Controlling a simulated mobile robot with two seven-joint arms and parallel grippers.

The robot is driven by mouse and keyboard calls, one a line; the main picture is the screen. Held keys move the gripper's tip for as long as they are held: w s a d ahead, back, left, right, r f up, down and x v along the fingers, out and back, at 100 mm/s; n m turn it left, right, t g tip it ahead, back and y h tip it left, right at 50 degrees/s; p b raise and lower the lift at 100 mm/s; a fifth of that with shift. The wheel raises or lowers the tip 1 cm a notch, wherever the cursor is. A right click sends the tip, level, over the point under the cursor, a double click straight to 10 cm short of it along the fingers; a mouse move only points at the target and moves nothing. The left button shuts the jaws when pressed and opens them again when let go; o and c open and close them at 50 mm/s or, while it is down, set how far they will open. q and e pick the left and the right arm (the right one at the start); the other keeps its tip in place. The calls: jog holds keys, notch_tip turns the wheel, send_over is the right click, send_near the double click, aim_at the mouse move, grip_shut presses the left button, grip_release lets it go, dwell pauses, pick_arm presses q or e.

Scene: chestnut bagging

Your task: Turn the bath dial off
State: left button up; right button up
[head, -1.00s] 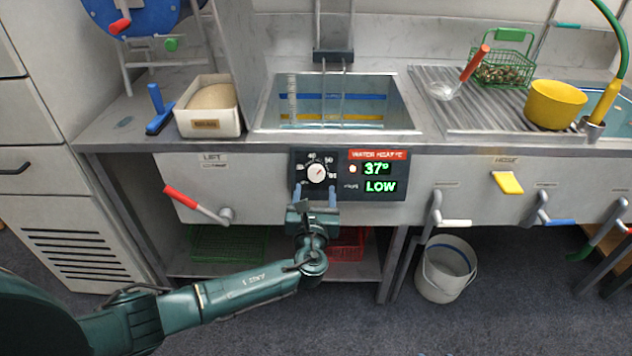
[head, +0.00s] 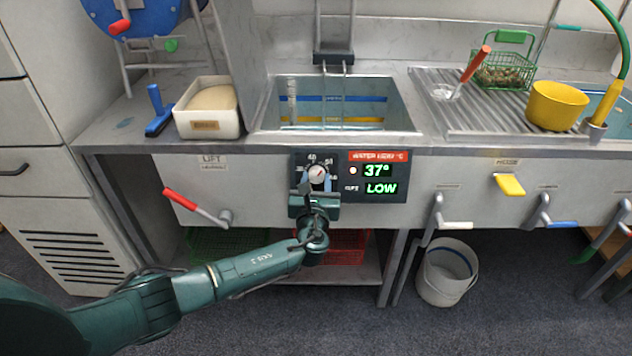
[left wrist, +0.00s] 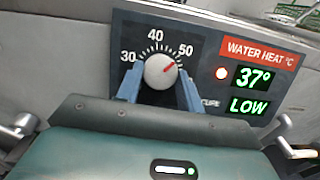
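The bath dial (head: 317,174) is a round pale knob with a red pointer on the dark water heat panel (head: 349,195). In the left wrist view the knob (left wrist: 160,71) has its pointer up and to the right, toward the 50 side of the scale. My right gripper is out of view.
A red-handled lift lever (head: 196,206) is left of the panel. A bucket (head: 446,272) stands on the floor.

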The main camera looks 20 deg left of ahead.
pick_arm(q)
jog(key=c, duration=0.4)
